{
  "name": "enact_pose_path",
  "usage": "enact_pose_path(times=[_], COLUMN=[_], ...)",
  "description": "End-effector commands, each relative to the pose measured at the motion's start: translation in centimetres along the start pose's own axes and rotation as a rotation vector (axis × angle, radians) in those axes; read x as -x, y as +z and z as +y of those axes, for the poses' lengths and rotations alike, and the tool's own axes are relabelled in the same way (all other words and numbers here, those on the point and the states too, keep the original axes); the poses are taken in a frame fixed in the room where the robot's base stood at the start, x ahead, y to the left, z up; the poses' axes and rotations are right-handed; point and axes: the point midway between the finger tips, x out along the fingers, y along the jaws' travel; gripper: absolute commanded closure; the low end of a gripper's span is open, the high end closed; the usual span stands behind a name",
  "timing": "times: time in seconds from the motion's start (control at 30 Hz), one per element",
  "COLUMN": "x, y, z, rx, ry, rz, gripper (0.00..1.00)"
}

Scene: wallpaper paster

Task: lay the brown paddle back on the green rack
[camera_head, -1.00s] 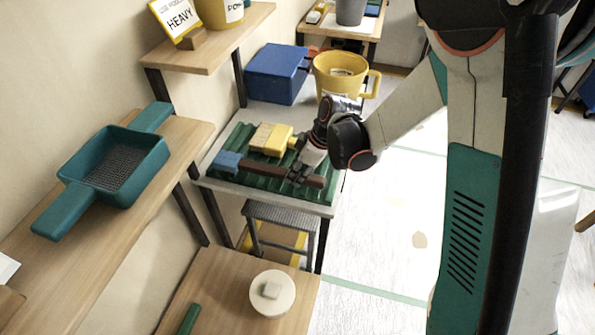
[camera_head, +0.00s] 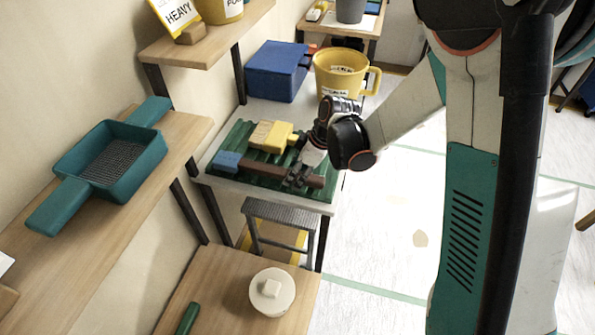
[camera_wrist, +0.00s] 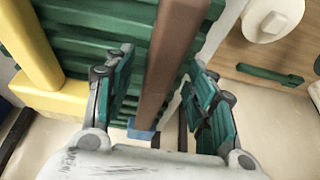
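The brown paddle (camera_head: 256,170) lies on the green ribbed rack (camera_head: 237,137), with a blue block (camera_head: 227,161) at its left end. In the wrist view the brown bar (camera_wrist: 167,62) runs lengthwise between the fingers and over the rack's ribs (camera_wrist: 85,45). My gripper (camera_head: 297,180) is at the right part of the paddle. In the wrist view my gripper (camera_wrist: 165,92) is open, with a finger on each side of the bar and visible gaps beside it. Whether the bar rests fully on the ribs is hard to tell.
A yellow brush (camera_head: 270,136) lies on the rack behind the paddle. A blue box (camera_head: 277,72) and a yellow bucket (camera_head: 338,80) stand behind. A grey step stool (camera_head: 280,214) is below the table front. A teal sieve tray (camera_head: 110,160) sits on the left shelf.

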Motion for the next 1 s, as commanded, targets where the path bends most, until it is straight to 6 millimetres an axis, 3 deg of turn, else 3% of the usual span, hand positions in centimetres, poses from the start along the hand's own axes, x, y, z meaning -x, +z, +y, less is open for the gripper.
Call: enact_pose_path(times=[0.37, 1.0], x=[0.7, 10.9], y=[0.0, 0.0], z=[0.0, 0.0], rx=[0.0, 0.0], ry=[0.0, 0.0], rz=[0.0, 0.0], gripper=[0.49, 0.49])
